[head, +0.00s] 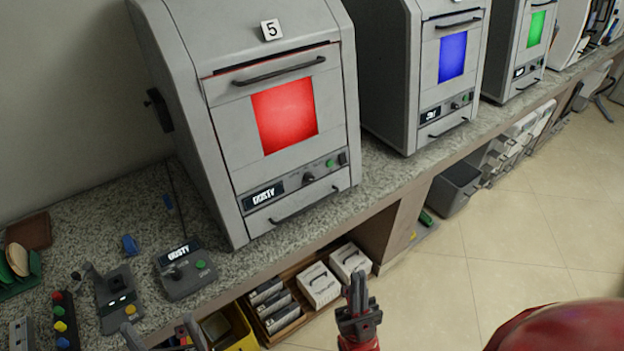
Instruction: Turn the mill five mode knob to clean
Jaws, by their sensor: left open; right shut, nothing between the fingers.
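Mill five is the large grey machine (185,75) with the number 5 plate (271,30) on top and a glowing red window (285,115). Its front strip holds a display (263,195) that seems to read "DUSTY". The small dark mode knob (308,178) is right of the display, beside a green button (329,163) and a black switch (342,158). Which way the knob points is too small to tell. My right gripper (357,297) is shut and empty, below and apart from the mill. My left gripper (163,334) is open at the bottom edge, partly cut off.
A control box (187,272) with its own display and other small devices lie on the speckled counter (85,215). Similar mills with blue (452,57) and green (535,29) windows stand to the right. A low shelf holds white boxes (319,285). A yellow bin (240,330) stands below.

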